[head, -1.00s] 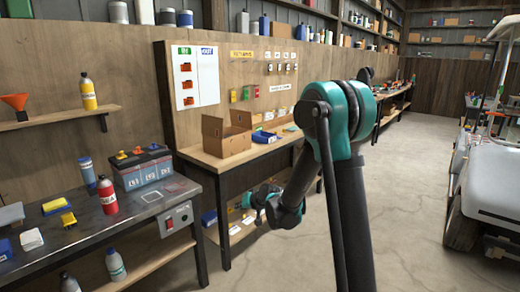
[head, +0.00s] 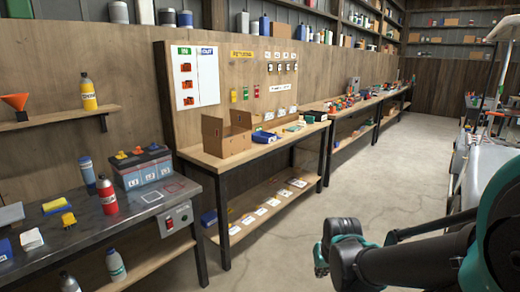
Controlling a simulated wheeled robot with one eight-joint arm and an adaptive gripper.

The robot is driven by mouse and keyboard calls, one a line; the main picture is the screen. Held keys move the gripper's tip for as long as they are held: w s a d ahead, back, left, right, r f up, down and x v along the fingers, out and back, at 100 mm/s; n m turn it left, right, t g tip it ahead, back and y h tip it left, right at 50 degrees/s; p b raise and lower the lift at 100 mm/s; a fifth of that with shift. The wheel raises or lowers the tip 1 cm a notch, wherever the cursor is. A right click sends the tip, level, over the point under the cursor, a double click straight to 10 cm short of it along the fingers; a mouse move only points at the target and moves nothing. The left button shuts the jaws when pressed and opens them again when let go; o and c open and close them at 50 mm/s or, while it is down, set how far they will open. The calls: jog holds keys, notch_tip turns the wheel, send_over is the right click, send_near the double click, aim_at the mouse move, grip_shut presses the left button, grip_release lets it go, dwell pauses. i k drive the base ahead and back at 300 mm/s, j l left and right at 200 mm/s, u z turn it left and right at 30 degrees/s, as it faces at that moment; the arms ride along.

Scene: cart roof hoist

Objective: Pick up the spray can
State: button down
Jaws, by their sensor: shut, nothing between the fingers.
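No can here is marked clearly enough for me to be sure which is the spray can. A slim blue-grey can (head: 88,173) stands upright at the back of the dark metal bench at left, beside the battery. A red can or bottle (head: 107,196) with a pale label stands upright in front of the battery. My gripper (head: 320,261) is at the lower right of the head view, over the floor. It is shut and empty, far to the right of both cans and touching neither.
The battery (head: 142,167) with yellow and orange caps is close to both cans. A yellow bottle (head: 88,93) and an orange funnel (head: 14,104) are on the wall shelf. A wooden bench (head: 262,151) bears an open cardboard box (head: 227,137). The concrete floor between is clear.

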aim_at(106, 193)
jog(key=u, duration=1.45)
